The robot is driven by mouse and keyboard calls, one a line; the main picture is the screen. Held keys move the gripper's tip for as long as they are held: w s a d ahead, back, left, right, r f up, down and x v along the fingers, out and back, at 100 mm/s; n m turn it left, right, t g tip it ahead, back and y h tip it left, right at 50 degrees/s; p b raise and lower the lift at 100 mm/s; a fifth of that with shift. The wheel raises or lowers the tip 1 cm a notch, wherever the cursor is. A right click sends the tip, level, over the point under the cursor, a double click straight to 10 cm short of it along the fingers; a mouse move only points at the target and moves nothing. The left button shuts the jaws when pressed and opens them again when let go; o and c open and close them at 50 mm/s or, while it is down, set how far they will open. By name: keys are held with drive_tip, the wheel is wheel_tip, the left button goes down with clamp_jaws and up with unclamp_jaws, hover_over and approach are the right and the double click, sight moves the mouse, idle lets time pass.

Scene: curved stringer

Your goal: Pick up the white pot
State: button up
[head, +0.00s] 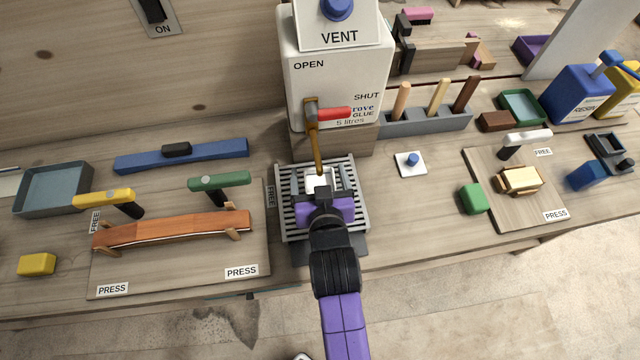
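The white pot (318,179) stands on a slatted grey grate under the tap of a white glue tank, in the middle of the head view. Only its upper part shows; my gripper hides its near side. My purple and black gripper (322,196) reaches in from the front, right at the pot. Its fingertips are small and partly hidden, so I cannot tell whether they touch or close on the pot. An amber strand (317,150) runs from the tap down to the pot.
The glue tank (300,85) with a red-handled tap (333,114) stands behind the grate (357,215). A press board with an orange curved strip (170,231) lies left. A holder with upright sticks (425,122) and a white switch plate (411,164) are right.

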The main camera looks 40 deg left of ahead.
drive_tip(key=shift+a, duration=0.1)
drive_tip(key=c, duration=1.7)
